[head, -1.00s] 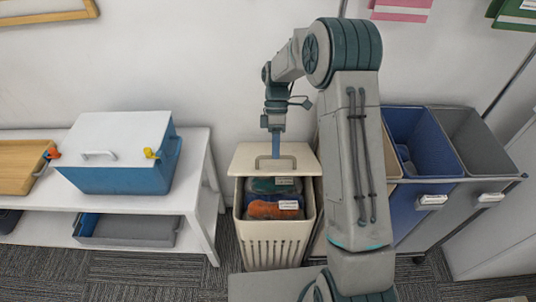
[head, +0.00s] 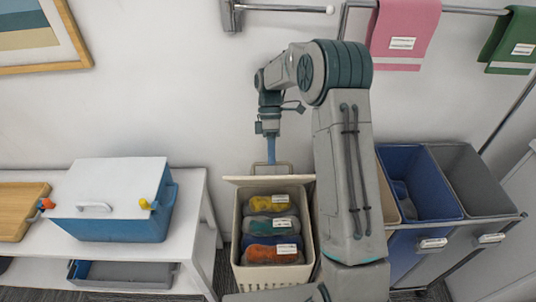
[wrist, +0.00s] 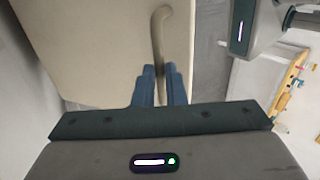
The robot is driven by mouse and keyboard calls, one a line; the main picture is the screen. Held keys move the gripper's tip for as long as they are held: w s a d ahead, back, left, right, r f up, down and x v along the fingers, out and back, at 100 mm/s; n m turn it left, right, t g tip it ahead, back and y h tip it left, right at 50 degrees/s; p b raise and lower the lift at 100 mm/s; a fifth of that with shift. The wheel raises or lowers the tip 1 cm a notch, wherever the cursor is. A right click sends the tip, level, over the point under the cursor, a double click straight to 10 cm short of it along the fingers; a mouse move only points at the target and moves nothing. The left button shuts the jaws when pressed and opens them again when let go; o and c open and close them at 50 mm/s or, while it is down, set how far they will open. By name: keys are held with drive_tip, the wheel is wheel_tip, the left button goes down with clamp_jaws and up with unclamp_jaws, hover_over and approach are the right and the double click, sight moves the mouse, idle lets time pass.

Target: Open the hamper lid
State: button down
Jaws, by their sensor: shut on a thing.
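The cream hamper (head: 239,262) stands on the floor against the wall, with several rolled bundles (head: 272,228) in view inside it. Its lid (head: 240,181) is tilted up at the back, seen nearly edge-on in the head view, and the opening is uncovered. In the wrist view the lid's broad face (wrist: 105,45) fills the left side. The lid's handle (wrist: 159,32) runs down between my fingers. My gripper (head: 271,162) is shut on the handle at the lid's upper edge; its blue fingers also show in the wrist view (wrist: 160,88).
A white bench (head: 190,215) on the left carries a blue box with a white lid (head: 110,190) and a wooden tray (head: 20,210). A grey bin (head: 125,274) is on its lower shelf. A sorter with blue (head: 415,180) and grey (head: 462,175) bins stands right. Towels (head: 405,30) hang above.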

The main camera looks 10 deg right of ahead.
drive_tip(key=shift+w+d+f, duration=0.15)
drive_tip(key=shift+w+f, duration=0.05)
drive_tip(key=shift+f, duration=0.3)
drive_tip(key=c, duration=1.7)
unclamp_jaws()
drive_tip(key=shift+o, duration=1.1)
drive_tip(key=shift+w+d+f, duration=0.15)
drive_tip(key=shift+w+f, duration=0.25)
drive_tip(key=shift+w, duration=0.2)
drive_tip(key=shift+s+r, duration=0.15)
drive_tip(key=shift+r, duration=0.05)
drive_tip(key=s+d+r+b, duration=0.1)
drive_tip(key=s+d+r, duration=0.4)
drive_tip(key=d+r, duration=0.5)
drive_tip(key=shift+d+r, duration=0.15)
drive_tip(key=shift+r, duration=0.45)
